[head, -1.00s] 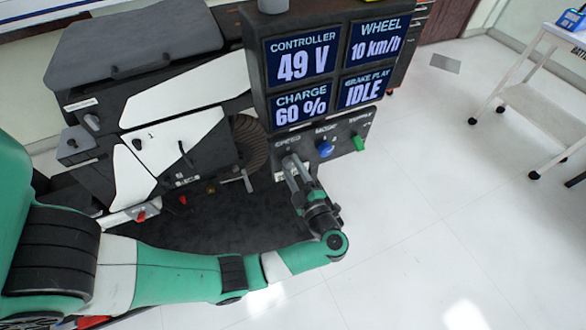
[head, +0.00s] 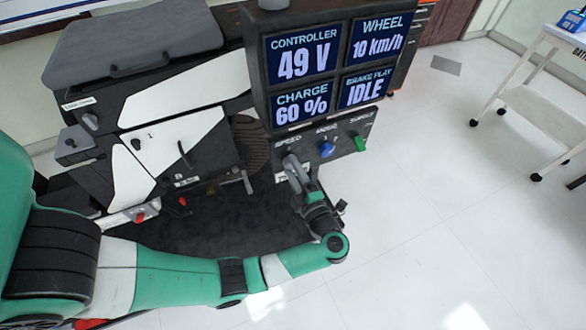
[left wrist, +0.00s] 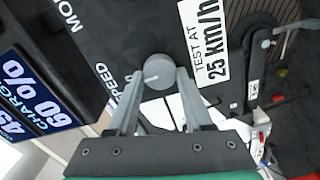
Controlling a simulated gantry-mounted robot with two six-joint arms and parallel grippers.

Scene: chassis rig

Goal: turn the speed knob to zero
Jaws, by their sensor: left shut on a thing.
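The grey round speed knob (left wrist: 158,72) shows in the left wrist view on the dark panel beside the SPEED label. My left gripper (head: 291,162) is at the SPEED place on the control panel (head: 343,139) in the head view, its two grey fingers on either side of the knob and shut on it. In the head view the fingers mostly hide the knob. The wheel display (head: 376,41) reads 10 km/h. My right gripper is not in view.
A blue mode knob (head: 326,149) and a green supply knob (head: 360,144) sit to the right on the same panel. A "TEST AT 25 km/h" label (left wrist: 204,42) is beside the speed knob. A wheel (head: 249,147) stands left of the panel.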

